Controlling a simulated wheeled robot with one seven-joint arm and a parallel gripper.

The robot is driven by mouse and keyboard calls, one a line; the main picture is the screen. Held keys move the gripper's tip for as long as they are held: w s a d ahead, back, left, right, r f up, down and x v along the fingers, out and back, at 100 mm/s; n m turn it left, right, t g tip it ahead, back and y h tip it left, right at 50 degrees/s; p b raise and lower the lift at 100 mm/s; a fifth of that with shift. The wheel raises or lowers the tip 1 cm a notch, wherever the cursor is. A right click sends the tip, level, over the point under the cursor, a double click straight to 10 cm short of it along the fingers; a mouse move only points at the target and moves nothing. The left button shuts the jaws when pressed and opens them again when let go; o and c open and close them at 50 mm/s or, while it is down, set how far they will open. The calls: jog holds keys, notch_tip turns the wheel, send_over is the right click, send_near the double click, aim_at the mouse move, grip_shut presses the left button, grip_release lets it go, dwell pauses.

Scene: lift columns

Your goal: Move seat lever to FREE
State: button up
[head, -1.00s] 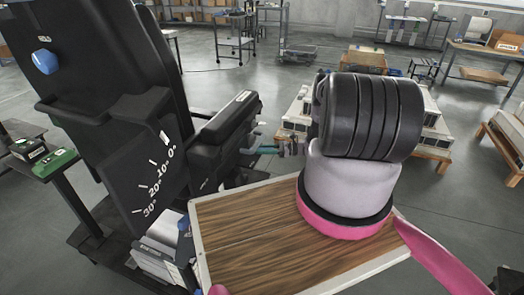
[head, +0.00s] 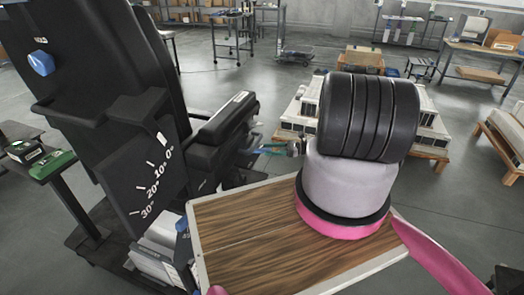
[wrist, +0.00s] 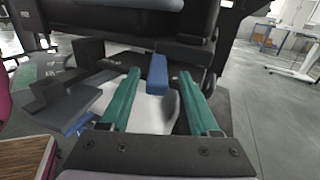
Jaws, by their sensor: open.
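A black reclining seat (head: 105,80) stands at the left in the head view, with a scale of 0° to 30° on its side panel. In the wrist view a blue lever (wrist: 157,76) shows under the seat, between and just beyond the fingertips. My gripper (wrist: 158,82) has two teal fingers spread apart, one each side of the blue lever, with no visible contact. In the head view my gripper (head: 262,149) is beside the seat's armrest side, small and partly hidden. No FREE marking is readable.
A wood-topped board (head: 240,235) lies in the foreground. Pallets with white boxes (head: 435,125) stand behind my arm.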

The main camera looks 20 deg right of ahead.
jog(key=v, duration=0.6)
dwell(0.7)
